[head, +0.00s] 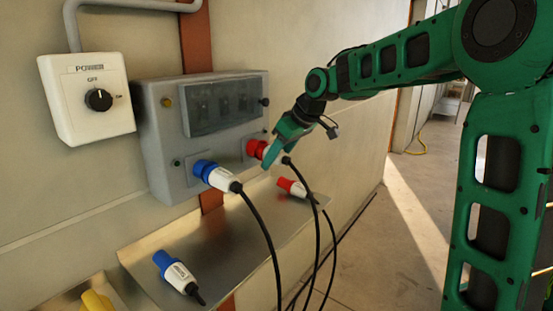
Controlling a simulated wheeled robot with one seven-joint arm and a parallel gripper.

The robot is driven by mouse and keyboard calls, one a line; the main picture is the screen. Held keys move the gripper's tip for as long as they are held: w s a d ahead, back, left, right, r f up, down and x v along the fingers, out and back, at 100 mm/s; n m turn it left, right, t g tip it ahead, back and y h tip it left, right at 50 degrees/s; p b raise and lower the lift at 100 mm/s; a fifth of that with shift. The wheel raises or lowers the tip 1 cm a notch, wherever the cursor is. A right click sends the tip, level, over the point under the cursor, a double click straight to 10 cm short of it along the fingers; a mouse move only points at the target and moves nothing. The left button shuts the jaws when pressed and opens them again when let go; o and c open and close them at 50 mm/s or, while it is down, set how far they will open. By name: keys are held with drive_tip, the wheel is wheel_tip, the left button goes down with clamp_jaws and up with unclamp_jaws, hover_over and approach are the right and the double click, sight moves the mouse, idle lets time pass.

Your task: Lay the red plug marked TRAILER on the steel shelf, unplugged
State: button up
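A red plug (256,148) sits in the right socket of the grey box, its cable hanging down; no marking on it can be read. My green gripper (271,150) is at this plug, its fingers over the plug's body and partly hiding it. I cannot tell whether the fingers are closed on it. A second red plug (294,187) with a white end lies on the steel shelf (240,245), below and to the right of the first; its label is too small to read. Which red plug is marked TRAILER cannot be told.
A blue plug (213,173) is in the grey box's (163,150) left socket. Another blue plug (174,270) lies at the shelf's front left, with a yellow plug (97,300) nearer. A white POWER switch (88,97) hangs at left. The shelf's middle is clear; black cables hang across its edge.

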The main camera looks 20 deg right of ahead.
drive_tip(key=c, duration=0.8)
drive_tip(key=shift+c, duration=0.2)
drive_tip(key=shift+s+d, duration=0.1)
drive_tip(key=shift+d, duration=0.05)
drive_tip(key=s+d, duration=0.4)
drive_tip(key=s, duration=0.2)
idle(1.0)
drive_tip(key=shift+d, duration=0.1)
idle(0.4)
